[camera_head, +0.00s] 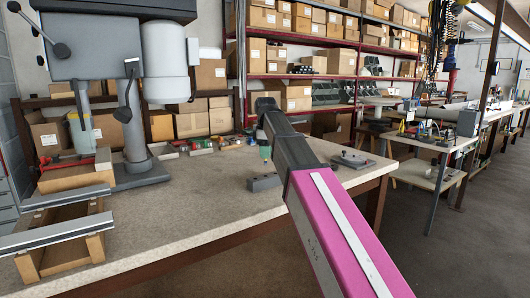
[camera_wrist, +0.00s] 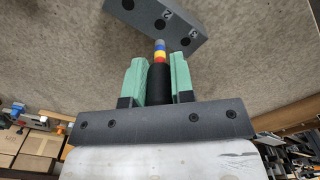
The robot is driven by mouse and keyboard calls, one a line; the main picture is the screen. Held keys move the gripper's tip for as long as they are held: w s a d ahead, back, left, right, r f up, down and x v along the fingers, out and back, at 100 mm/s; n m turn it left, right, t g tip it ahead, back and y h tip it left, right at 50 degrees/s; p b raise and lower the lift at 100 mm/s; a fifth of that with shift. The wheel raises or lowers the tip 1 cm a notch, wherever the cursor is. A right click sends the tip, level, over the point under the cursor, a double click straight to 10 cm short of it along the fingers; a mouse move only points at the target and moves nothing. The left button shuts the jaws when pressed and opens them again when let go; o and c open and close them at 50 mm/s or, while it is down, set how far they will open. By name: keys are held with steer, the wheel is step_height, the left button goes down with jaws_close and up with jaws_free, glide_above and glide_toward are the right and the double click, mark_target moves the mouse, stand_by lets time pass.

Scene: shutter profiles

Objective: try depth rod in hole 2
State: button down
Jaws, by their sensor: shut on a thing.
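The depth rod (camera_wrist: 158,78) has a black grip and yellow, red and blue bands below a grey tip. My gripper (camera_wrist: 158,64) is shut on its grip between two green fingers. The dark grey hole block (camera_wrist: 145,16) is at the top of the wrist view, with a row of dark holes and pale numbers. The rod's tip shows at the block's near edge, apart from the hole openings; I cannot tell its height. In the head view the block (camera_head: 264,183) lies on the bench below my gripper (camera_head: 265,152); the rod is mostly hidden there.
The bench top (camera_head: 200,210) is clear left of the block. A drill press (camera_head: 135,165) and wooden frame with metal profiles (camera_head: 62,235) are at left. Small coloured parts (camera_head: 205,148) line the back.

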mark_target(266, 161)
steer(key=shift+f, duration=2.05)
steer(key=shift+f, duration=0.75)
steer(key=shift+r, duration=0.15)
stand_by(0.6)
steer(key=shift+r, duration=2.85)
